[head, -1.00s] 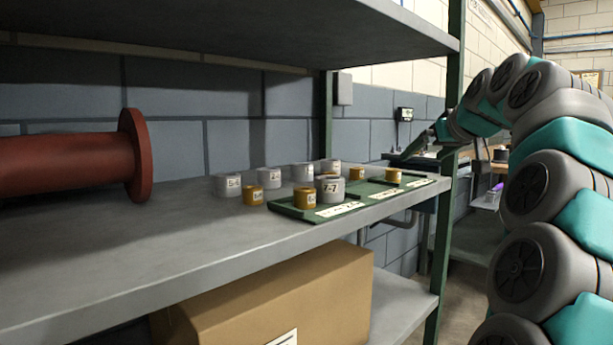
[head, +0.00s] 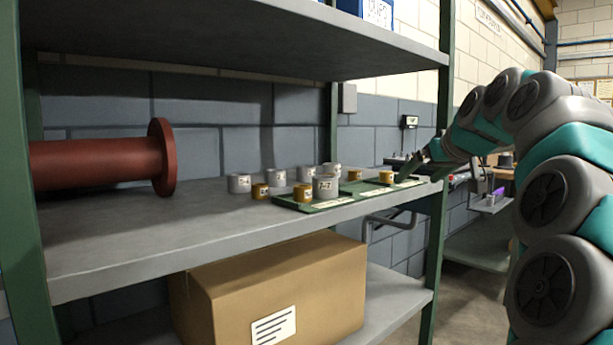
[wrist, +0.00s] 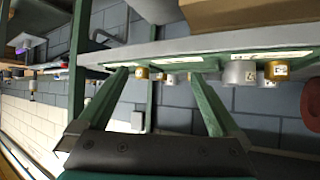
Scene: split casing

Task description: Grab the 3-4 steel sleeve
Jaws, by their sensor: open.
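Several grey steel sleeves stand upright on the shelf in the head view: one at the left (head: 239,183), one beside it (head: 275,177), one behind (head: 305,173), one at the back right (head: 331,170) and a larger one (head: 325,186) on the green tray. Their labels are too small to read surely, so I cannot tell which is 3-4. My gripper (head: 428,158) is at the shelf's right end, apart from the sleeves. In the upside-down wrist view, my gripper (wrist: 160,75) is open and empty, with a grey sleeve (wrist: 240,72) beyond its fingers.
Brass sleeves (head: 260,191) stand among the grey ones. Green trays (head: 335,203) with white labels lie along the front edge. A red flanged pipe (head: 100,160) lies at the left. The upper shelf (head: 230,45) overhangs. A green post (head: 437,235) stands at right; a cardboard box (head: 275,290) sits below.

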